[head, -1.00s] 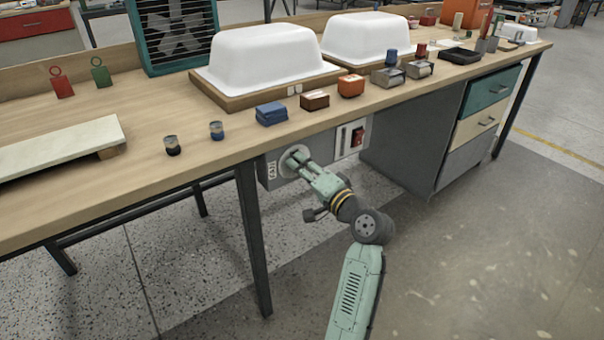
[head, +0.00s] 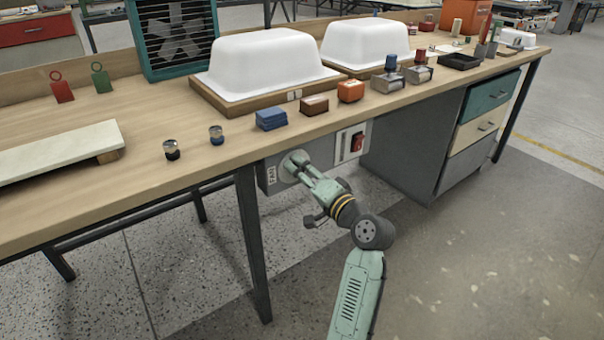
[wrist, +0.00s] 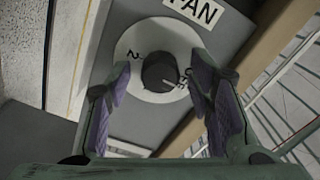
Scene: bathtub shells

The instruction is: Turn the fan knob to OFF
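The fan knob (wrist: 161,72) is a dark round knob on a white dial (wrist: 145,45) in the wrist view. The dial shows a "2" at its upper left and lettering that looks like OFF at its lower right. The knob's pale pointer mark is toward the lower right, by that lettering. A FAN label (wrist: 198,10) sits above. My gripper (wrist: 160,82) has one finger on each side of the knob, with visible gaps, so it is open. In the head view my gripper (head: 300,166) is at the dial under the bench edge and hides the knob.
A red switch (head: 357,142) is on the panel to the right of the dial. The wooden bench top (head: 95,205) overhangs just above. A bench leg (head: 254,245) stands to the left, and a drawer cabinet (head: 408,150) to the right. A fan (head: 150,50) stands on the bench.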

